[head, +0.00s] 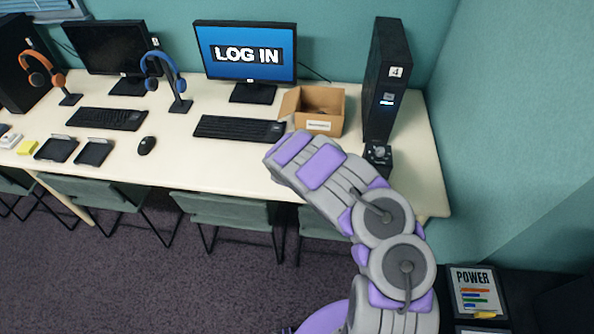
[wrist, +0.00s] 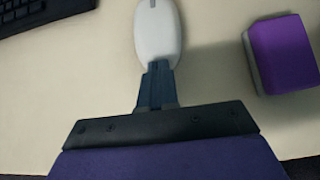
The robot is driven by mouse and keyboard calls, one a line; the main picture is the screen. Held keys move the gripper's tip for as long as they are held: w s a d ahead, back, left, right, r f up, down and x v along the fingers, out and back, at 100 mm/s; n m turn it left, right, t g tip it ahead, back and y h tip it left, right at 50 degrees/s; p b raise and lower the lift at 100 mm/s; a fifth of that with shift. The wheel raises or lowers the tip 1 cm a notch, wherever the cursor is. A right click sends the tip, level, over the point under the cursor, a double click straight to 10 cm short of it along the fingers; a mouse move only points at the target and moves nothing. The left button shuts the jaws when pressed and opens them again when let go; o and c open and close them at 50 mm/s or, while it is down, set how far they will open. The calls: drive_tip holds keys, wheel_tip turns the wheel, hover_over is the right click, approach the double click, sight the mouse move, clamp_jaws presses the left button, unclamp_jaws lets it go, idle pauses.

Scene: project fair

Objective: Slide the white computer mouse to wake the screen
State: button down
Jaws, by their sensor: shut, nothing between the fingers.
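The white computer mouse (wrist: 159,33) lies on the cream desk in the wrist view, at the top middle. My gripper (wrist: 158,68) is shut, and its fingertips are at the near end of the mouse, touching it or very close. Nothing shows between the fingers. In the head view my arm hides the white mouse and the gripper. The screen (head: 246,54) at the back of the desk is lit blue and reads "LOG IN".
A black keyboard (head: 240,129) and a cardboard box (head: 318,108) are on the desk (head: 200,160), left of a black computer tower (head: 387,85). A purple block (wrist: 284,55) is right of the mouse. A black mouse (head: 147,145) and headphone stands are further left. Chairs stand along the front.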

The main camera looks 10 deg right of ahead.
drive_tip(key=shift+a, duration=0.45)
drive_tip(key=shift+s+a+r, duration=0.2)
drive_tip(key=shift+a+r, duration=0.15)
drive_tip(key=shift+r, duration=0.05)
drive_tip(key=shift+s+d+r+p, duration=0.25)
drive_tip(key=shift+s+r+p, duration=0.4)
drive_tip(key=shift+s+r, duration=0.1)
drive_tip(key=p+v, duration=0.4)
drive_tip(key=shift+s+r, duration=0.15)
drive_tip(key=shift+r, duration=0.15)
drive_tip(key=p+v, duration=0.9)
drive_tip(key=p, duration=0.1)
drive_tip(key=shift+s, duration=0.35)
drive_tip(key=shift+r, duration=0.1)
